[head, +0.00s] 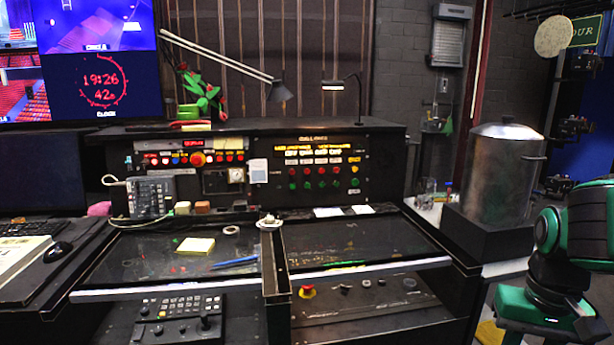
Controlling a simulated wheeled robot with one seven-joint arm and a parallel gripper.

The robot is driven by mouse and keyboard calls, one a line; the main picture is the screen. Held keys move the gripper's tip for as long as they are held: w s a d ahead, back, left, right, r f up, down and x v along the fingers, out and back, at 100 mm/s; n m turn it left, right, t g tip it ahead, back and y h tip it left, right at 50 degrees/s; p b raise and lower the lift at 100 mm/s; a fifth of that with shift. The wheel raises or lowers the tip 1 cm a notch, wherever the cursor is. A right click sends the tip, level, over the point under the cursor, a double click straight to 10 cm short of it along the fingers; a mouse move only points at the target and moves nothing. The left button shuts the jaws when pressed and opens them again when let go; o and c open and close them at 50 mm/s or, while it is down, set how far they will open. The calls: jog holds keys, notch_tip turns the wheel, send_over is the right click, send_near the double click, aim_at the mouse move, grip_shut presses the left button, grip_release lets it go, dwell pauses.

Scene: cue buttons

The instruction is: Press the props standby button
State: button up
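A black cue panel (322,155) stands upright at the back of the desk, right of centre. It has a lit yellow display strip (318,149) across its top. Below are a row of red buttons (321,171) and a row of green buttons (321,185), with small pale labels above them. A yellow button (354,169) and a green one (354,183) sit at the right end. The labels are too small to read, so I cannot tell which button is props standby. My arm shows at the right edge, well away from the panel; my gripper's fingers are not visible.
The desk's sloping glass top (360,240) lies before the panel, with a blue pen (234,262) and sticky notes (196,245). A metal urn (501,170) stands between desk and arm. A red knob (307,292) is low in front.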

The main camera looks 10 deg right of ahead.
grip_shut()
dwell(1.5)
